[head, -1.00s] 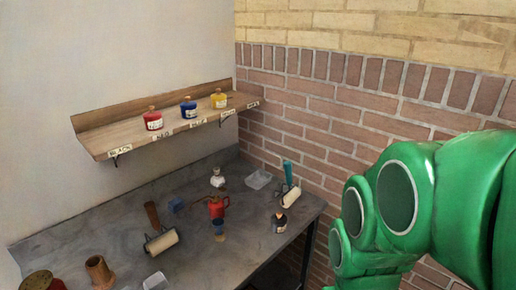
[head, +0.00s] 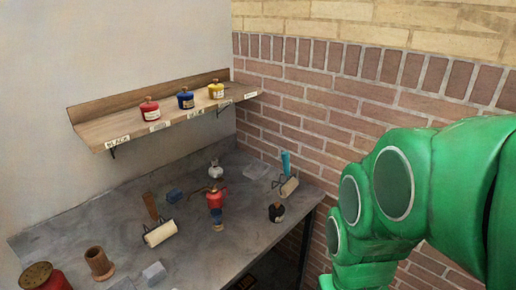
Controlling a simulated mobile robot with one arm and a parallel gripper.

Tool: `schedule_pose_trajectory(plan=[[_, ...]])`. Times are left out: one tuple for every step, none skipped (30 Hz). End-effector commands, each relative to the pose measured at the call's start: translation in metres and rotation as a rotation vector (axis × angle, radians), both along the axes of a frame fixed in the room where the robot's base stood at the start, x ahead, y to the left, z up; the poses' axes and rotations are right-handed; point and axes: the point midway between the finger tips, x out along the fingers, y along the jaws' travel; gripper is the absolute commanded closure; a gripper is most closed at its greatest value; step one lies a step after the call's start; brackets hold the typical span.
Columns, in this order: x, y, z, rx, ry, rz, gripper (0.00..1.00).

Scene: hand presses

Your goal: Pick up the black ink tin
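The black ink tin (head: 276,213) appears to be the small dark tin with a brown knob and a pale label. It stands upright on the grey bench (head: 215,262), near its right edge. My gripper is not in view. Only my green arm shows, large at the right of the head view, to the right of the tin and apart from it in the picture.
The wall shelf (head: 130,131) holds red (head: 150,112), blue (head: 185,100) and yellow (head: 216,91) tins; the space above its BLACK label is bare.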

Motion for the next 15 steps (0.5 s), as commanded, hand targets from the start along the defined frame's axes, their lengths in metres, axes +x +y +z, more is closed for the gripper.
schedule_pose_trajectory(plan=[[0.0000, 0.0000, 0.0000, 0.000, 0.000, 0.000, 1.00], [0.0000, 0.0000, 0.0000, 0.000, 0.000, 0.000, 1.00], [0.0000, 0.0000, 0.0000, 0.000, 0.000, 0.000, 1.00], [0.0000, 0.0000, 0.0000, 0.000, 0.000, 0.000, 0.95], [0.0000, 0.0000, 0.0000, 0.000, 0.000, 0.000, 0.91], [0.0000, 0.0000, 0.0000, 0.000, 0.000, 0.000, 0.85], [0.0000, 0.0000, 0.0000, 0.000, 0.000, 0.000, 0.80], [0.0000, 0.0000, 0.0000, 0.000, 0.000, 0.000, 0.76], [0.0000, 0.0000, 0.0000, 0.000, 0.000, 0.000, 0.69], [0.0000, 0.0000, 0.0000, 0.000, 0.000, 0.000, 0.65], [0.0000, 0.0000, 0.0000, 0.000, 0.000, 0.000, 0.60], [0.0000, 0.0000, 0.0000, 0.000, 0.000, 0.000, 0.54], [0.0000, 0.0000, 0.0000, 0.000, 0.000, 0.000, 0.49], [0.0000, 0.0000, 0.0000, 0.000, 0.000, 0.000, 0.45], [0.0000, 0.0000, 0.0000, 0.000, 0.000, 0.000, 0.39]])
